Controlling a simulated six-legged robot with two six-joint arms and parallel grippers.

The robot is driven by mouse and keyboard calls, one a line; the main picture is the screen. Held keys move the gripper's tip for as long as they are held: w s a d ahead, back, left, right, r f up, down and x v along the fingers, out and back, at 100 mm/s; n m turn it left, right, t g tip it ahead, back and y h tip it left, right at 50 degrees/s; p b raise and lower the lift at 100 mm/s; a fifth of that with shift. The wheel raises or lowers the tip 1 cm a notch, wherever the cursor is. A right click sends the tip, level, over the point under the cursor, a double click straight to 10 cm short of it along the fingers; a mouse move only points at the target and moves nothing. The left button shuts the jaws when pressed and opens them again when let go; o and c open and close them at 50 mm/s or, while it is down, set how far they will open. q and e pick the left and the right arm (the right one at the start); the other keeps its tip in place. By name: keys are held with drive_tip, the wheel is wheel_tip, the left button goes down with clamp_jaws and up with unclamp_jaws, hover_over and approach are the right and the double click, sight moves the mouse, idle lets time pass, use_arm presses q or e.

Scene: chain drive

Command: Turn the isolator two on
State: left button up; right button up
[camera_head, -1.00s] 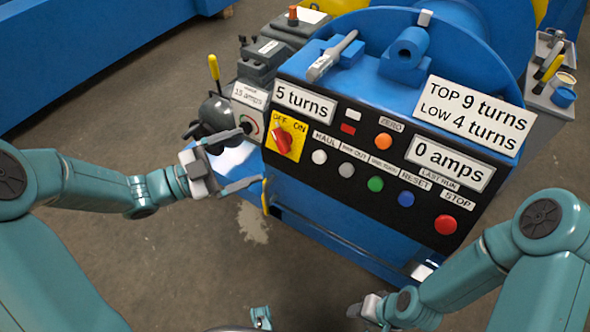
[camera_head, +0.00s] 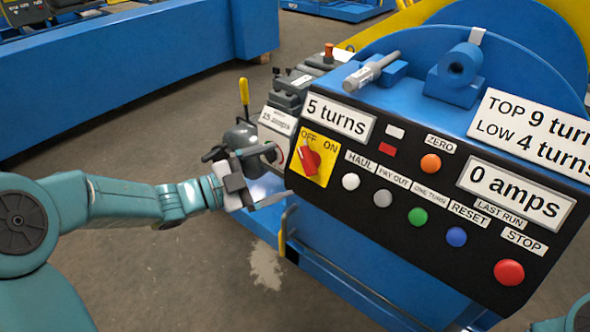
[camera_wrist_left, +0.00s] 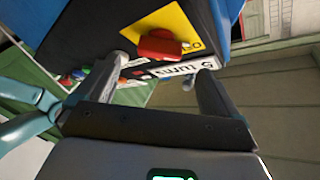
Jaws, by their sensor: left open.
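The isolator is a red rotary knob (camera_head: 311,160) on a yellow plate (camera_head: 323,174) marked OFF and ON, at the left end of the black control panel. The knob's upper end appears to lean toward OFF. My left gripper (camera_head: 279,176) is open and empty, just left of the plate, with its fingers toward the panel. In the left wrist view the red knob (camera_wrist_left: 160,45) lies beyond the gap between the open fingers (camera_wrist_left: 152,76), apart from them. Only a bit of my right arm shows at the bottom right; its gripper is out of view.
The black panel (camera_head: 400,232) also carries several push buttons, including a red STOP button (camera_head: 508,272). Signs read 5 turns, 15 amps and 0 amps. A grey lever unit with a yellow handle (camera_head: 244,92) stands behind my left gripper. Open floor (camera_head: 150,270) lies left.

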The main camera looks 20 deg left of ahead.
sight(308, 161)
use_arm(q)
drive_tip(key=b+x, duration=0.1)
drive_tip(key=x, duration=0.4)
drive_tip(key=shift+w+d, duration=0.15)
drive_tip(key=shift+c, duration=0.3)
drive_tip(key=c, duration=1)
